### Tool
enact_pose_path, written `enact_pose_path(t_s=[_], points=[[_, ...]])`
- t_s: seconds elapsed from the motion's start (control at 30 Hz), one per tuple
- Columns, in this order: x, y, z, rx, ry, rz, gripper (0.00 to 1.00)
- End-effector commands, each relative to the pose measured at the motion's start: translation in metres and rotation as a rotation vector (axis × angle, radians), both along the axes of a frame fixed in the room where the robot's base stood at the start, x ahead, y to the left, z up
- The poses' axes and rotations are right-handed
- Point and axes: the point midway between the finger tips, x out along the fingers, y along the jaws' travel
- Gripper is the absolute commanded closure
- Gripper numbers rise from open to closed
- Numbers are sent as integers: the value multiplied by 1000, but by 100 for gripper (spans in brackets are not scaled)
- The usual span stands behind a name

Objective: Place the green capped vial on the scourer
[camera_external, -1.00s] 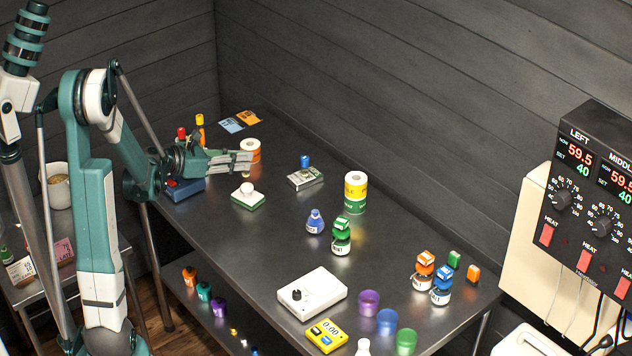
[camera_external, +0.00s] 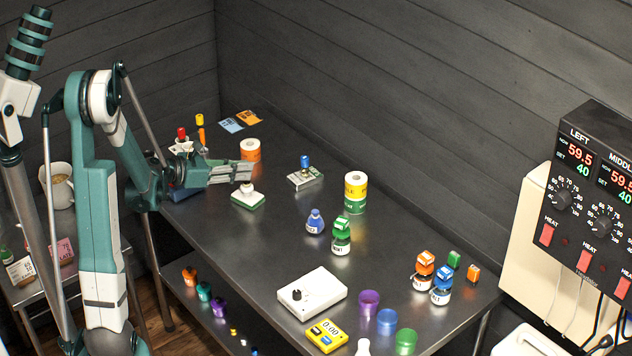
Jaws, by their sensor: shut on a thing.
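My gripper (camera_external: 248,172) is at the back left of the table, shut, with its fingers pointing right. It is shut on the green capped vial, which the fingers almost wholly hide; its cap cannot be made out.
An orange roll (camera_external: 250,150) is behind my gripper. Red-capped (camera_external: 181,134) and yellow-capped (camera_external: 200,120) items stand behind my arm.

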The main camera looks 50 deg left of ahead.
Motion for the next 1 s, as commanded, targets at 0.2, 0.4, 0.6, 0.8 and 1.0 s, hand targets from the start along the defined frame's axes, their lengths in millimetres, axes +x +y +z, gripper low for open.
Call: enact_pose_path(t_s=[0.2, 0.4, 0.6, 0.8, 1.0], points=[[0, 0, -3, 0, 0, 0, 96], [0, 0, -3, 0, 0, 0, 69], [0, 0, -3, 0, 0, 0, 69], [0, 0, -1, 0, 0, 0, 69], [-10, 2, 4, -1, 0, 1, 69]])
